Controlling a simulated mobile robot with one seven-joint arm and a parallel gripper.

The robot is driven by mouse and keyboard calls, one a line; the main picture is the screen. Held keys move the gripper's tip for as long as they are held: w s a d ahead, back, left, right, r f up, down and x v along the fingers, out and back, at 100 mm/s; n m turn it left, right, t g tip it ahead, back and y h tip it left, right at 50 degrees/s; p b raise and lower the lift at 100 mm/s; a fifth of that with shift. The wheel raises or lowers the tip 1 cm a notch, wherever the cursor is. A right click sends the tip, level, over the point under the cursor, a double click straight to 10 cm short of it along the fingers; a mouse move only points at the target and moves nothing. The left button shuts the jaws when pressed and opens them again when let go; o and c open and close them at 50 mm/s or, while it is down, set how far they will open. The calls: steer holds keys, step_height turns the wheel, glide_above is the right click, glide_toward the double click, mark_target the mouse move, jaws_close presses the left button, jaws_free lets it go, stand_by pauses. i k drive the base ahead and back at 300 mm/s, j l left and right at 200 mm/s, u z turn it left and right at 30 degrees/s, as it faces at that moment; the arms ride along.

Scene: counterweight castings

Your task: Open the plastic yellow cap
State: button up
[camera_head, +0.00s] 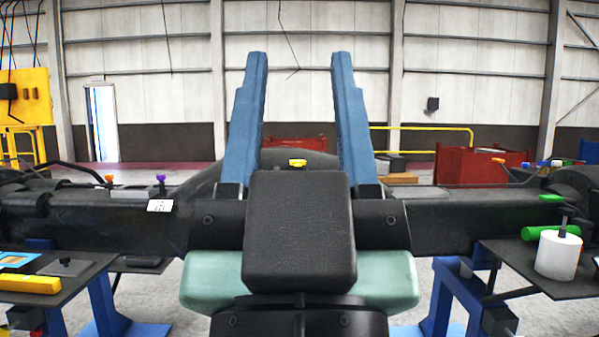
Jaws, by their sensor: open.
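A small yellow cap (297,162) sits on top of the large black casting (140,215), near the middle of the view. My gripper (298,60) is open, with its two blue fingers spread wide and nothing seen between them. In the picture the cap shows between the lower parts of the fingers, just above my dark gripper body. The cap looks apart from both fingers; how far away it lies is hard to tell. My gripper body hides the casting's middle below the cap.
The casting also bears orange (109,178), purple (160,179) and green (551,198) caps. A left table (75,287) holds a yellow block (28,284). A right table (510,262) holds a white cylinder (558,256). Blue stands (455,300) are below. Red bins (470,166) stand behind.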

mark_target(297, 163)
steer(key=i, duration=2)
